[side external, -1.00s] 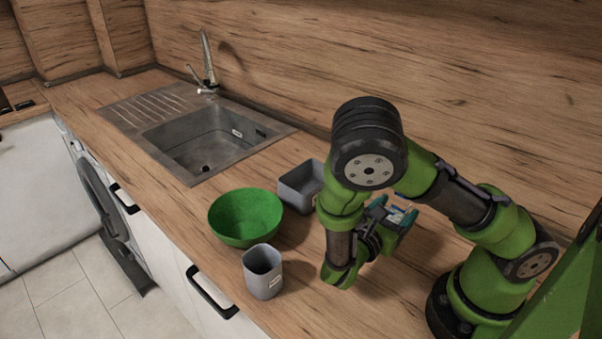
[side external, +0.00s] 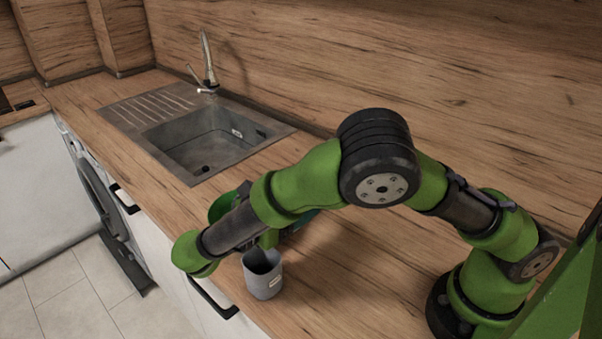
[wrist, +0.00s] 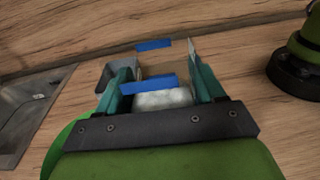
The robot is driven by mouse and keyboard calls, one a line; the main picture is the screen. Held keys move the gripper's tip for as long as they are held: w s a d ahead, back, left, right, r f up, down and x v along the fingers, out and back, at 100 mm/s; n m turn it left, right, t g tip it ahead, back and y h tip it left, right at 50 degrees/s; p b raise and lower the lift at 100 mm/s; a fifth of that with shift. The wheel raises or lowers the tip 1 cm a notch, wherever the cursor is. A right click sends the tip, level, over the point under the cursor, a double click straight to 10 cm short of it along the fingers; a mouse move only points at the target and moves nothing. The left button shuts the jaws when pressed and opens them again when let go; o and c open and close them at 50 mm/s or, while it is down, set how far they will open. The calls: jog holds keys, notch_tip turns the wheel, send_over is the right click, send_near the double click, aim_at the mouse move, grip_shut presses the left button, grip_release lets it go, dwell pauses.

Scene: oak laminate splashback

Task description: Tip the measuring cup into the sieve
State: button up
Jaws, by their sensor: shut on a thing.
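My gripper (wrist: 163,68) is shut on a clear-looking measuring cup with blue bands (wrist: 150,84), held between its teal fingers. A pale white mass (wrist: 165,99) shows at the cup; I cannot tell how far the cup is tilted. The green bowl-shaped thing, which I take as the sieve (side external: 221,206), stands on the worktop, mostly hidden behind my arm in the side view. Its edge shows at the lower left of the wrist view (wrist: 60,148). In the side view my arm hides most of the gripper and the held cup, which are close to the sieve.
A grey labelled beaker (side external: 263,277) stands upright near the front edge, close below my arm. A grey square container (wrist: 116,70) is beyond the left finger in the wrist view. The sink (side external: 205,140) lies behind left.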

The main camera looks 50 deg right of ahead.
jog(key=r, duration=0.1)
send_over(255, 263)
jog(key=a, duration=0.2)
jog(key=shift+d+t, duration=0.2)
jog(key=shift+t, duration=0.2)
jog(key=shift+a+f+n+y, duration=0.15)
jog(key=shift+a+f+y, duration=0.15)
jog(key=shift+f+y, duration=0.25)
jog(key=shift+a+f+n+y, duration=0.15)
jog(key=shift+a+f+y, duration=0.15)
jog(key=shift+f+y, duration=0.25)
jog(key=shift+f, duration=0.25)
jog(key=shift+a+f+y, duration=0.15)
jog(key=shift+f+y, duration=0.2)
jog(key=shift+f, duration=0.35)
jog(key=shift+a+f+y, duration=0.15)
jog(key=shift+f+y, duration=0.2)
jog(key=shift+f, duration=0.35)
jog(key=shift+f, duration=0.15)
jog(key=shift+a+f+y, duration=0.2)
jog(key=shift+f+y, duration=0.5)
